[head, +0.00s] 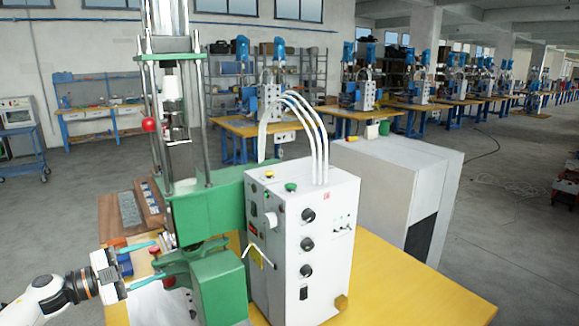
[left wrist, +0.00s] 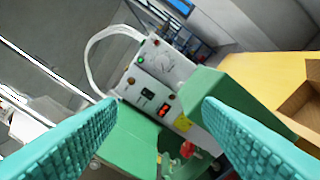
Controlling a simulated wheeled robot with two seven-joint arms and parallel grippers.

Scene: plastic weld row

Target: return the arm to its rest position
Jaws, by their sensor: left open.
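My left gripper (head: 138,263) is at the lower left of the head view, beside the green base of the welding machine (head: 222,290). Its two teal fingers are spread apart, and nothing shows between them. In the left wrist view the open fingers (left wrist: 160,130) frame the machine's green body (left wrist: 130,140) and the white control box (left wrist: 160,75). Whether a finger touches the machine I cannot tell. My right gripper is not in view.
The white control box (head: 303,240) stands on the yellow table (head: 400,290), right of the green machine. Metal columns (head: 160,120) rise above the gripper. A grey cabinet (head: 395,180) stands behind. A wooden tray (head: 128,208) lies at the left. Open floor (head: 50,225) shows farther left.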

